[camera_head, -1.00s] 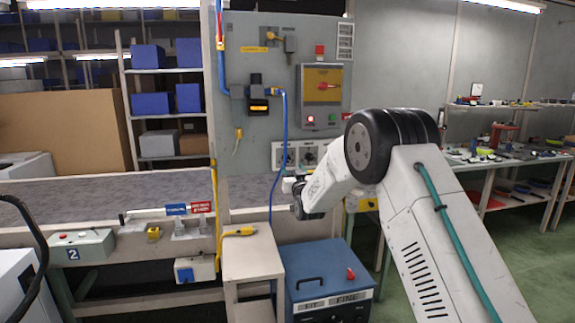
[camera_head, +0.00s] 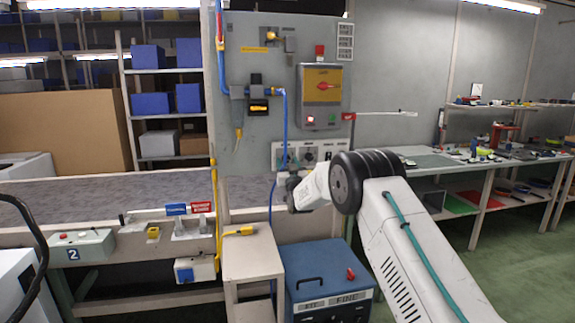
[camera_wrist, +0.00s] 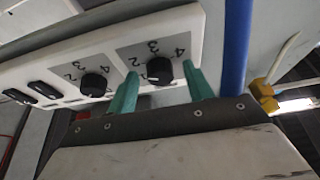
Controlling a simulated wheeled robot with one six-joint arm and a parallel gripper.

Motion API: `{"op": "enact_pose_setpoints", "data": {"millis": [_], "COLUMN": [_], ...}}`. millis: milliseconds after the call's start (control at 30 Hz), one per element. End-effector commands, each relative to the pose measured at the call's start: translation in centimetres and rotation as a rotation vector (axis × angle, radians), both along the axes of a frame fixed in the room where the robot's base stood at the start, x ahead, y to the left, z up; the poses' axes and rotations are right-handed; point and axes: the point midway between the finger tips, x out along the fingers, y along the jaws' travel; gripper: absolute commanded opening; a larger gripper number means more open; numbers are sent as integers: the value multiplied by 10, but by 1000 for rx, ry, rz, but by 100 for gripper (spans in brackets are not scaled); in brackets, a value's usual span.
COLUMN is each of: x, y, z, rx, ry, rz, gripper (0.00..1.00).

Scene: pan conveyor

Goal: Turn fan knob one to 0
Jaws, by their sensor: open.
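A white control panel (camera_head: 280,150) with round black knobs is fixed to the grey wall board, and it fills the upper left of the wrist view (camera_wrist: 196,22). One black knob (camera_wrist: 160,71) lies between the two teal fingertips of my gripper (camera_wrist: 159,76), by the blue hose. A second black knob (camera_wrist: 95,85) is to its left. Both have dials with printed numbers such as 2, 3 and 4. My gripper is open, with one finger on each side of the nearer knob; contact is unclear. The knobs' exact settings and names are not readable.
A blue hose (camera_wrist: 236,45) runs close beside the right finger. Two black rocker switches (camera_wrist: 44,91) sit farther left on the panel. Below the board stand a beige stand (camera_head: 252,255) and a blue box (camera_head: 326,255). A yellow-and-grey switch box (camera_head: 320,95) hangs above.

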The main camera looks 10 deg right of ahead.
Motion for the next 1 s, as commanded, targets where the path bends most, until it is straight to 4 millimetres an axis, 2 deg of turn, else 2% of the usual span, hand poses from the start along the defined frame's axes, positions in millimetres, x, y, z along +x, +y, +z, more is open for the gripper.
{"op": "enact_pose_setpoints", "data": {"millis": [133, 167, 300, 333, 667, 1000], "x": [0, 0, 0, 0, 0, 0], "y": [0, 0, 0, 0, -1, -3], "z": [0, 0, 0, 0, 0, 1], "rx": [0, 0, 0, 0, -31, -244], "ry": [0, 0, 0, 0, 0, 0], "rz": [0, 0, 0, 0, 0, -1], "gripper": [51, 49, 10, 7, 7, 7]}}
